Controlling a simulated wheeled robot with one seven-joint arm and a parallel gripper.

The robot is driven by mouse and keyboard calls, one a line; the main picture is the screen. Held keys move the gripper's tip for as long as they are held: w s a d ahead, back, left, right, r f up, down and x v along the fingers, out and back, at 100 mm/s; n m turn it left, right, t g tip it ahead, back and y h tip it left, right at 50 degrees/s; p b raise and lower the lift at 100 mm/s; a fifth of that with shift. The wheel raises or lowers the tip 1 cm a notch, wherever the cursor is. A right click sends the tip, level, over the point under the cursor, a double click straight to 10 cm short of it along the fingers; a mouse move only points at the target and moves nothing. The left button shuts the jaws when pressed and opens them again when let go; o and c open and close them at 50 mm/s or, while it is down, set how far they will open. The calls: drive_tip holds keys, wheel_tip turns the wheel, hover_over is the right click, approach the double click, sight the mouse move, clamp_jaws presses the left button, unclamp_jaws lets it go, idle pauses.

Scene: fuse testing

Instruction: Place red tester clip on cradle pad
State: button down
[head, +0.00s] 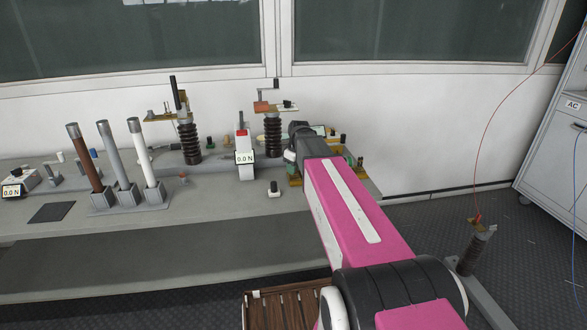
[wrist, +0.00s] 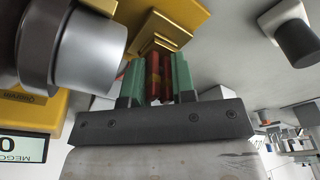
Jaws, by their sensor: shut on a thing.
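In the wrist view my gripper (wrist: 157,66) has its two green fingers shut on a narrow red piece (wrist: 153,80), which looks like the red tester clip. A yellow stepped block (wrist: 163,33) lies just beyond the fingertips. It may be the cradle pad; I cannot tell if the clip touches it. In the head view my pink arm reaches to the bench's right end and hides the fingers and the held piece. Yellow fittings (head: 362,162) show just right of the arm's end.
A silver cylinder (wrist: 88,50) is close left of the fingers in the wrist view. On the bench (head: 220,205) stand a force gauge (head: 245,160), ribbed insulators (head: 273,135) and several fuse tubes (head: 118,155). A red wire (head: 482,130) hangs at the right.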

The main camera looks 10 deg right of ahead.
drive_tip(key=shift+f, duration=0.15)
drive_tip(key=c, duration=1.2)
unclamp_jaws()
drive_tip(key=r, duration=0.4)
drive_tip(key=s+d+r, duration=0.1)
drive_tip(key=r, duration=0.7)
drive_tip(key=shift+s+d+r, duration=0.1)
drive_tip(key=shift+s+d, duration=0.05)
